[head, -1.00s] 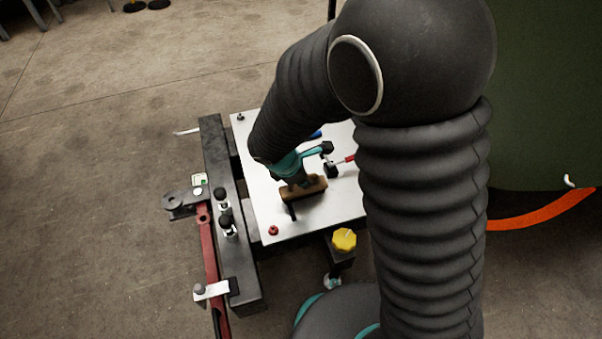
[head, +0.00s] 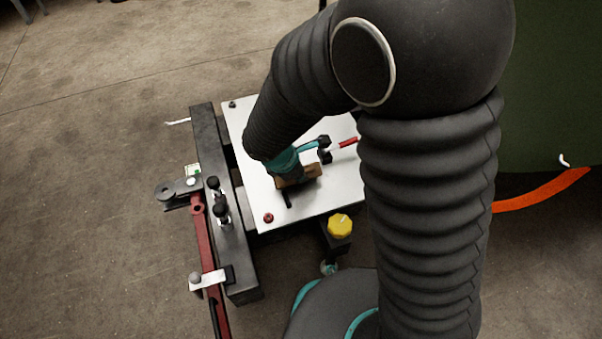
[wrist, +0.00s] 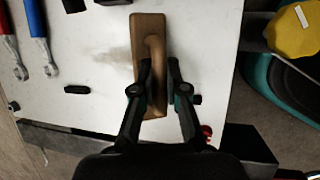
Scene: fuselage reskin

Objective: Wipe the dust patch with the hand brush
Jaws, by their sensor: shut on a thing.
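The hand brush (wrist: 148,30) has a brown wooden block with a raised handle. In the wrist view my gripper (wrist: 160,66) is shut on this handle, with one finger on each side. In the head view the brush (head: 300,173) shows partly behind my arm, over the white panel (head: 250,135). I cannot tell whether its underside touches the panel. The dust patch (wrist: 117,54) is a faint grey-brown smear on the white surface, just left of the brush in the wrist view. My arm hides it in the head view.
Red (wrist: 10,42) and blue (wrist: 38,40) tools lie left of the brush. A small black piece (wrist: 77,90) lies below the dust. A yellow knob (head: 340,226) stands at the panel's near corner. A dark beam (head: 215,180) runs along its left side.

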